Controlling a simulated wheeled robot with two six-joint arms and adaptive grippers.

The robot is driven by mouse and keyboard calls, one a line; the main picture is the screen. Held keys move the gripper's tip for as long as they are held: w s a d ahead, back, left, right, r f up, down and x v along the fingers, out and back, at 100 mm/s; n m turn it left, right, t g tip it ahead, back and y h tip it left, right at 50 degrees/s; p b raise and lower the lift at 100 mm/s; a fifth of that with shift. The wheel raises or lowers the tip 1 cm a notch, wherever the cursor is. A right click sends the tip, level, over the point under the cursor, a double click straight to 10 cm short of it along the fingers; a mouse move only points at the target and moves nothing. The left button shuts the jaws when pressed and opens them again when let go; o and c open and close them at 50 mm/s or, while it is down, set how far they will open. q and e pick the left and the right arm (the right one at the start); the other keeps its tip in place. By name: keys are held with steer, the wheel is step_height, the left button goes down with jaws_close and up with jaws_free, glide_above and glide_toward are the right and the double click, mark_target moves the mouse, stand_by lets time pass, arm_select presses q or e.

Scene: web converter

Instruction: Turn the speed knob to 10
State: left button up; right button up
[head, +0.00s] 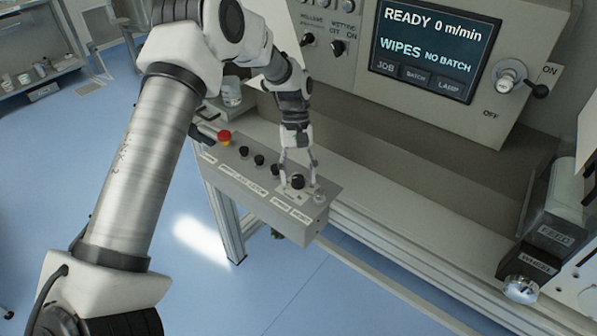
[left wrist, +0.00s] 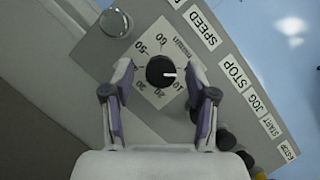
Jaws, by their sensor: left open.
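The black speed knob (head: 298,181) sits near the right end of the grey control box. In the left wrist view the knob (left wrist: 158,71) is on a white dial plate (left wrist: 155,45) with numbers such as 60, 50, 20 and 10. Its white pointer line points to the picture's right, a little above the 10 mark. My left gripper (head: 298,163) is pointed down over the knob. In the left wrist view its fingers (left wrist: 160,72) are open, one on each side of the knob, with gaps showing.
A red emergency stop button (head: 224,138) and several black buttons line the control box (head: 262,200). A clear round knob (left wrist: 114,22) is beside the dial. The screen (head: 432,50) reads READY 0 m/min. A WHEEL knob (head: 522,289) is at the lower right.

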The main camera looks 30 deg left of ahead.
arm_select(q)
steer(key=shift+s+r, duration=0.1)
steer(key=shift+s, duration=0.05)
steer(key=shift+c, duration=0.4)
jaws_close()
steer(key=shift+r+m+y+p, duration=0.1)
steer(key=shift+m+y+p, duration=0.2)
steer(key=shift+m+p, duration=0.45)
steer(key=shift+d+m+g+y+p, duration=0.1)
steer(key=shift+m+g+y+p, duration=0.2)
steer(key=shift+m+p, duration=0.7)
steer(key=m+y+p, duration=0.1)
steer(key=m, duration=0.2)
steer(key=shift+d+m+y+p, duration=0.1)
steer(key=shift+m+y+p, duration=0.35)
steer(key=shift+m, duration=0.7)
steer(key=shift+f, duration=0.2)
